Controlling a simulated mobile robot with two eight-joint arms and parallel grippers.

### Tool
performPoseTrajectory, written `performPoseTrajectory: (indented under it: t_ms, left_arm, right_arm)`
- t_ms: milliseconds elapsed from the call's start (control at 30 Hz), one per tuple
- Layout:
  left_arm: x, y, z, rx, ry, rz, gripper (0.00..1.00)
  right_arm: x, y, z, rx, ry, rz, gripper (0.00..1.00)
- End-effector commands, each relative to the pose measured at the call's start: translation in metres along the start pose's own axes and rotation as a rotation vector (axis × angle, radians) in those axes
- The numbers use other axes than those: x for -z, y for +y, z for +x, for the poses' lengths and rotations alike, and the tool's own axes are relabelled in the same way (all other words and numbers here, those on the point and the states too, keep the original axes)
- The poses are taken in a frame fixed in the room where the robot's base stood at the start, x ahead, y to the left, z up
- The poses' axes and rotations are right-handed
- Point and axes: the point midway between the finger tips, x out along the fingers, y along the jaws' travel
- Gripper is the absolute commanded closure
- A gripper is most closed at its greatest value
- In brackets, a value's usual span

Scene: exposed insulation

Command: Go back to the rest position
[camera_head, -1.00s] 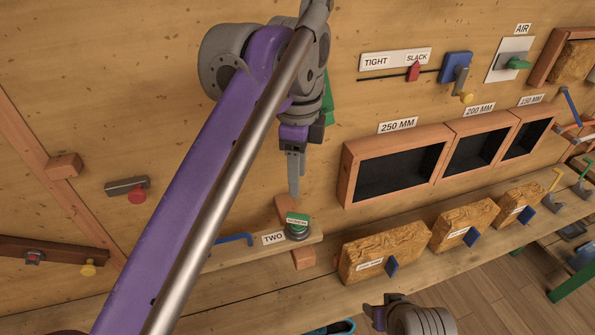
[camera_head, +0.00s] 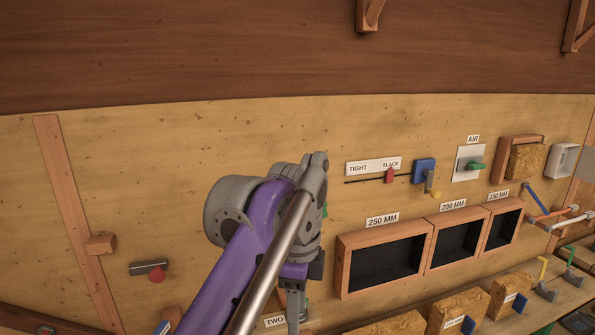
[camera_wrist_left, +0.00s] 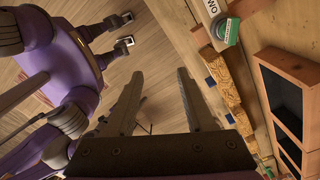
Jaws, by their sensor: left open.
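My left arm rises from the bottom of the head view, and its gripper (camera_head: 293,302) points down beside the wooden wall, cut off by the lower edge. In the left wrist view the two fingers of my left gripper (camera_wrist_left: 158,76) are spread apart with nothing between them. The floor shows behind the gap. My right gripper cannot be made out in either view; purple and grey parts of my own body fill the left of the wrist view.
The wall holds a TIGHT/SLACK slider (camera_head: 389,176), a blue switch (camera_head: 424,171), an AIR plate (camera_head: 469,163) and open boxes labelled 250 MM (camera_head: 342,268), 200 MM and 150 MM. Insulation blocks (camera_head: 459,309) stand below. A green-topped button (camera_wrist_left: 229,32) is near the TWO label.

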Motion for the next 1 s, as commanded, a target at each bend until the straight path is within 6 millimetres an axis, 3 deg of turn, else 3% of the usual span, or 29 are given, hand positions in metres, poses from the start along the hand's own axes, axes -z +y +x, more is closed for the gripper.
performPoseTrajectory:
  t_ms: [167, 367, 467, 633, 800, 1000]
  left_arm:
    - [-0.025, 0.01, 0.023, 0.058, 0.016, -0.217, 0.46]
    - [-0.063, 0.034, 0.071, 0.159, 0.061, -0.594, 0.46]
    - [-0.085, 0.057, 0.107, 0.221, 0.101, -0.831, 0.46]
    - [-0.12, 0.109, 0.183, 0.337, 0.206, -1.276, 0.46]
    - [-0.138, 0.151, 0.242, 0.418, 0.309, -1.592, 0.46]
    - [-0.144, 0.171, 0.269, 0.452, 0.365, -1.734, 0.46]
  right_arm:
    - [0.0, 0.0, 0.0, 0.0, 0.0, 0.0, 0.46]
    - [0.0, 0.0, 0.0, 0.0, 0.0, 0.0, 0.46]
    - [0.0, 0.0, 0.0, 0.0, 0.0, 0.0, 0.46]
    - [-0.001, 0.0, 0.0, 0.0, 0.0, 0.0, 0.46]
    - [-0.001, 0.0, 0.0, 0.0, 0.0, 0.0, 0.46]
    - [0.0, 0.0, 0.0, 0.0, 0.0, 0.0, 0.46]
